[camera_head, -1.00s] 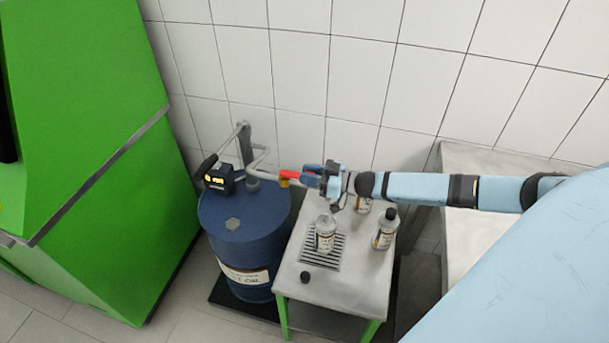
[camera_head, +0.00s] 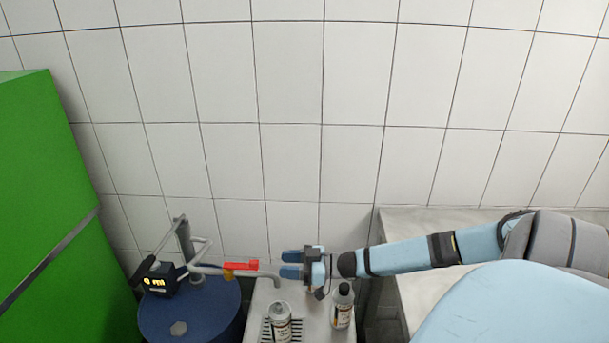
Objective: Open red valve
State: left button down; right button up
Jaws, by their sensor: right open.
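The red valve (camera_head: 241,265) is a small red lever on the grey pipe that runs from the pump over the blue drum (camera_head: 190,312). It shows low in the head view, left of centre. My right gripper (camera_head: 282,264) has blue fingers and is open. Its fingers point left toward the red valve, with a small gap between them and nothing held. The pipe's spout bends down just below the fingertips. My left gripper is not in view.
A black pump meter (camera_head: 160,281) with a lit display sits above the drum. Bottles (camera_head: 280,323) and (camera_head: 342,305) stand on the small grey table (camera_head: 312,325) under my right gripper. A green cabinet (camera_head: 45,190) stands at left, a tiled wall behind.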

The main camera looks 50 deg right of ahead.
jog(key=v, duration=0.4)
jog(key=shift+s+d, duration=0.2)
dwell(0.5)
